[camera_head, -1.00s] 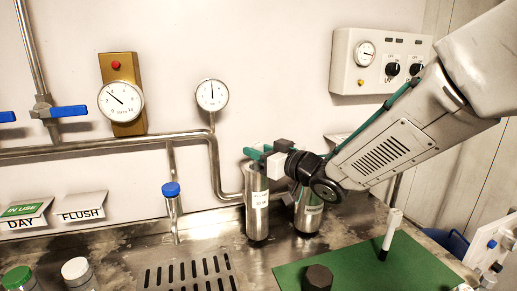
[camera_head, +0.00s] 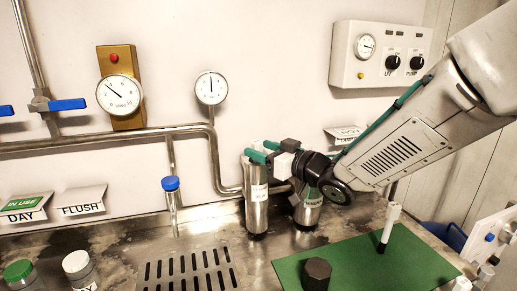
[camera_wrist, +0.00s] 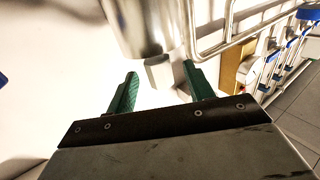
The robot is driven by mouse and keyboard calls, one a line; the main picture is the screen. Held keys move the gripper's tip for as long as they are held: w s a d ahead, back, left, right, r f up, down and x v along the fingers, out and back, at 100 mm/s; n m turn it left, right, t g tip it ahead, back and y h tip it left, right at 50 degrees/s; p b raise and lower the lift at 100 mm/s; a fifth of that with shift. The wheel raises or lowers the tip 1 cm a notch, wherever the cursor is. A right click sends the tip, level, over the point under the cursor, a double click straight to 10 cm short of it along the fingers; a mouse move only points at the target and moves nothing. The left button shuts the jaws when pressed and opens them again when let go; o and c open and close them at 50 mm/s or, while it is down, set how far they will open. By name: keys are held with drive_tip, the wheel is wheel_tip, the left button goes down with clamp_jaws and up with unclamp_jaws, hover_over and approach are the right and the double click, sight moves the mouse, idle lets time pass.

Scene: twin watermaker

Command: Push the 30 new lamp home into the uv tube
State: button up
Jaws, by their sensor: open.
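Two steel cylinders stand on the counter, a left one (camera_head: 256,205) with a white label and a right one (camera_head: 308,212) partly hidden by my wrist. I cannot read which is the uv tube. My gripper (camera_head: 262,152) is open, its green fingers at the top of the left cylinder. In the wrist view, my gripper (camera_wrist: 162,88) has its fingers apart with nothing clearly held. A blurred steel cylinder (camera_wrist: 140,25) lies just beyond them.
A green mat (camera_head: 350,262) at front right bears a white stick with a black foot (camera_head: 390,228) and a dark hexagonal piece (camera_head: 317,272). A blue-capped tube (camera_head: 172,205) stands left of the cylinders. Steel pipes (camera_head: 95,143) run along the wall behind. A slotted drain (camera_head: 190,272) is in front.

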drive_tip(key=v, duration=0.5)
drive_tip(key=shift+s+d, duration=0.25)
drive_tip(key=s+d+f+m+g+h, duration=0.1)
drive_tip(key=s+d+m+h, duration=0.2)
drive_tip(key=d+h, duration=0.45)
drive_tip(key=s+d+f+m+g+h, duration=0.15)
drive_tip(key=d+m+h, duration=0.3)
drive_tip(key=d, duration=0.55)
drive_tip(key=s+d+f+m+g+h, duration=0.1)
drive_tip(key=s+g, duration=0.8)
drive_tip(key=s, duration=1.6)
drive_tip(key=shift+d+f+m, duration=0.35)
drive_tip(key=shift+d+f, duration=0.15)
drive_tip(key=shift+f, duration=0.35)
